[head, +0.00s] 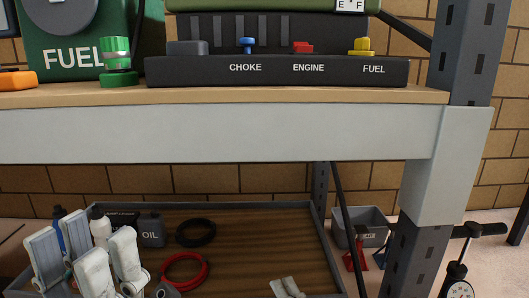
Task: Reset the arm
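My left gripper (83,250) is at the lower left, with its pale, grey-padded fingers pointing up and apart. I see nothing between them. It appears in front of the left part of the lower tray, below the bench top. A small pale piece at the bottom edge looks like the tip of my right gripper (287,288). Most of it is cut off, so its opening is hidden. The rest of both arms is mostly out of view.
The wooden bench (230,133) with a pale front beam spans the view above. It carries a control panel (275,72), a green FUEL can (75,35) and a green-capped item (117,62). The lower tray (270,240) holds an OIL can (151,230) and rings. A post (425,170) stands right.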

